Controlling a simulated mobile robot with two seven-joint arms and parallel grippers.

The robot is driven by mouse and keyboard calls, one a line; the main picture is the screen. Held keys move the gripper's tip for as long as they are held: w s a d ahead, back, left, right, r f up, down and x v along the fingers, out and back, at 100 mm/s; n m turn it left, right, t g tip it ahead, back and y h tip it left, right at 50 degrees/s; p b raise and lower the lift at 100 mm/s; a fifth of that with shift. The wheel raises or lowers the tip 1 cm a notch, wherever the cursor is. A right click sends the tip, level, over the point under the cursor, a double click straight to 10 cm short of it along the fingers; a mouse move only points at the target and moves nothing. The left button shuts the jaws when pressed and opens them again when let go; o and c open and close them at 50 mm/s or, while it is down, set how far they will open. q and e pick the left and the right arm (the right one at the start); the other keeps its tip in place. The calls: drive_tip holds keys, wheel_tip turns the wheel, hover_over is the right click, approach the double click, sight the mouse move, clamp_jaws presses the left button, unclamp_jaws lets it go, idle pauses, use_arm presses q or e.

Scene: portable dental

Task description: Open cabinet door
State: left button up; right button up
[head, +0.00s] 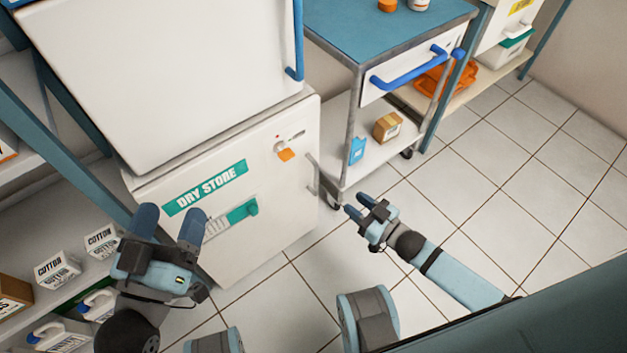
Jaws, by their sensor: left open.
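The white cabinet (264,230) has a green "DRY STORE" label (206,187) on its door, and the door looks shut. A grey vertical handle (312,175) is at the right edge of the door. An orange turn latch (286,154) sits at the upper right, and a green sliding bolt (240,212) is below the label. My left gripper (169,220) is open and empty in front of the cabinet's lower left. My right gripper (357,206) appears open and empty, to the right of the handle and apart from it.
A white unit with a blue handle (299,40) stands on top of the cabinet. A trolley (360,33) with a blue-handled drawer stands to the right. Shelves with cotton boxes (57,269) are at the left. The tiled floor (490,190) at the right is clear.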

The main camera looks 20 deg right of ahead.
sight(316, 174)
drive_tip(key=shift+n+y, duration=0.3)
drive_tip(key=shift+y, duration=0.2)
drive_tip(key=f+b+x, duration=0.1)
drive_tip(key=x, duration=0.4)
drive_tip(key=d+b+x, duration=0.1)
drive_tip(key=b+x, duration=0.1)
drive_tip(key=x, duration=0.3)
drive_tip(key=w+f+b+x, duration=0.1)
drive_tip(key=b+x, duration=0.1)
drive_tip(key=x, duration=0.3)
drive_tip(key=shift+s+d+f, duration=0.1)
drive_tip(key=shift+d+f, duration=0.1)
drive_tip(key=shift+f, duration=0.1)
use_arm(q)
wheel_tip(316, 174, down, 6)
drive_tip(key=d+g, duration=0.1)
drive_tip(key=shift+w+f+m+g, duration=0.15)
drive_tip(key=shift+w+m+g, duration=0.15)
drive_tip(key=shift+g, duration=0.1)
use_arm(e)
clamp_jaws()
